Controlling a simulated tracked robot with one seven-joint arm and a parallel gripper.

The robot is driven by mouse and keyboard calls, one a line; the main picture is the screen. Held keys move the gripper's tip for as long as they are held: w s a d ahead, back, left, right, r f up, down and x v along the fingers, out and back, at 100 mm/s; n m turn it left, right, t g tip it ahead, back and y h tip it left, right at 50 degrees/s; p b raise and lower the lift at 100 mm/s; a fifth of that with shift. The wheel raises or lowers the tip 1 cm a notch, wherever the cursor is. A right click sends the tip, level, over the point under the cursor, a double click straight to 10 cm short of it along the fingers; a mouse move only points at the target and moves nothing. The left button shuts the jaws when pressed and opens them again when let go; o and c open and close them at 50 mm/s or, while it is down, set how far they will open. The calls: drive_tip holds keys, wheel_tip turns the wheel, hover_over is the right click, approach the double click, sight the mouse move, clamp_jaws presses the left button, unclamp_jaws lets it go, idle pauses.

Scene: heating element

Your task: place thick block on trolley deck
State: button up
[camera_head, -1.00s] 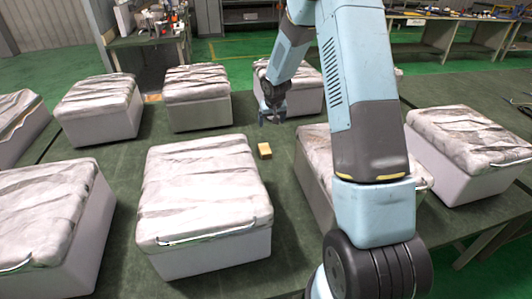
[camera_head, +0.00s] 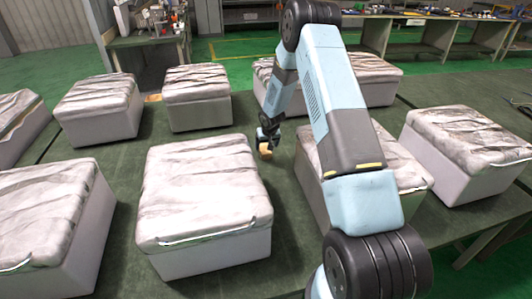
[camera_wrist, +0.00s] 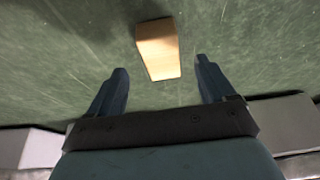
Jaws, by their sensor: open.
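The thick block (camera_head: 265,148) is a small tan wooden block on the dark green table top. In the wrist view the block (camera_wrist: 158,50) lies ahead of the fingertips, roughly centred between them. My gripper (camera_wrist: 161,75) is open, with its two dark fingers spread wider than the block and nothing between them. In the head view my gripper (camera_head: 267,138) is low, right at the block, and partly hides it. I cannot tell a trolley deck in these frames.
White boxes with grey-streaked cloth-like tops stand around: a near one (camera_head: 205,200), one behind (camera_head: 197,98), and one at the right (camera_head: 470,150). A box stands partly behind my arm. Cluttered benches stand far back.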

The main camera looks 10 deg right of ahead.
sight(265, 149)
drive_tip(key=shift+x, duration=0.75)
drive_tip(key=w+f, duration=0.2)
drive_tip(key=shift+w+f, duration=0.2)
drive_tip(key=shift+f, duration=0.2)
drive_tip(key=shift+x, duration=0.8)
drive_tip(key=c, duration=1.2)
drive_tip(key=shift+s+r, duration=0.15)
drive_tip(key=shift+r, duration=1.7)
drive_tip(key=s+r, duration=0.9)
drive_tip(key=s, duration=0.5)
drive_tip(key=s+f, duration=0.1)
drive_tip(key=s, duration=0.1)
drive_tip(key=s+a+f, duration=0.1)
drive_tip(key=s, duration=0.2)
drive_tip(key=s+f, duration=0.1)
drive_tip(key=s, duration=0.1)
drive_tip(key=shift+s+a, duration=0.3)
drive_tip(key=shift+a, duration=0.05)
